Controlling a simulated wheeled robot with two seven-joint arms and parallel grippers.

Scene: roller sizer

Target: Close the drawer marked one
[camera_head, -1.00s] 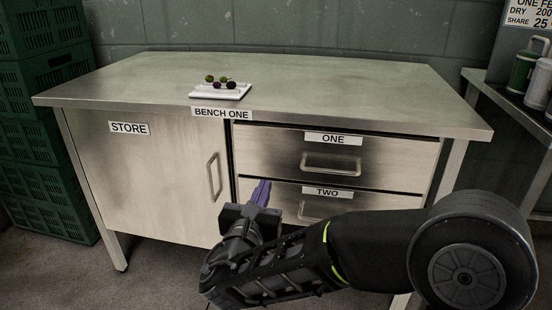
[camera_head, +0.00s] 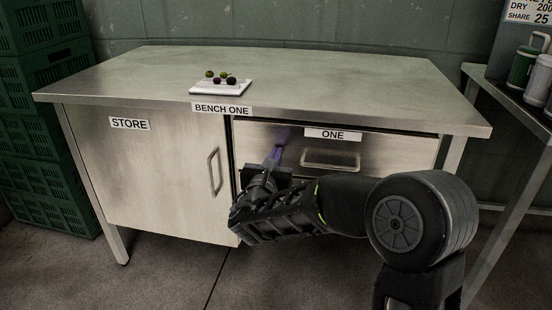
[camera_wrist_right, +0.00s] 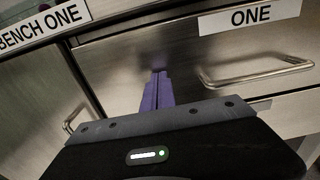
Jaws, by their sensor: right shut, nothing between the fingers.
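The drawer marked one (camera_head: 390,156) is the upper steel drawer of the bench, with a bar handle (camera_head: 331,160) and a label reading ONE. A dark gap shows along its top edge; I cannot tell exactly how far out it stands. My right gripper (camera_head: 277,152) is shut and empty, its purple fingers pointing at the drawer front left of the handle. In the right wrist view the fingertips (camera_wrist_right: 158,76) are at or close to the drawer front (camera_wrist_right: 185,52); contact is unclear. My right arm hides most of the lower drawer. My left gripper is out of view.
The store door (camera_head: 165,175) with its upright handle is left of the drawers. A white tray (camera_head: 221,88) with several small round fruits sits on the bench top (camera_head: 340,80). Green crates (camera_head: 40,150) stand at left; a side table with bottles (camera_head: 524,66) is at right.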

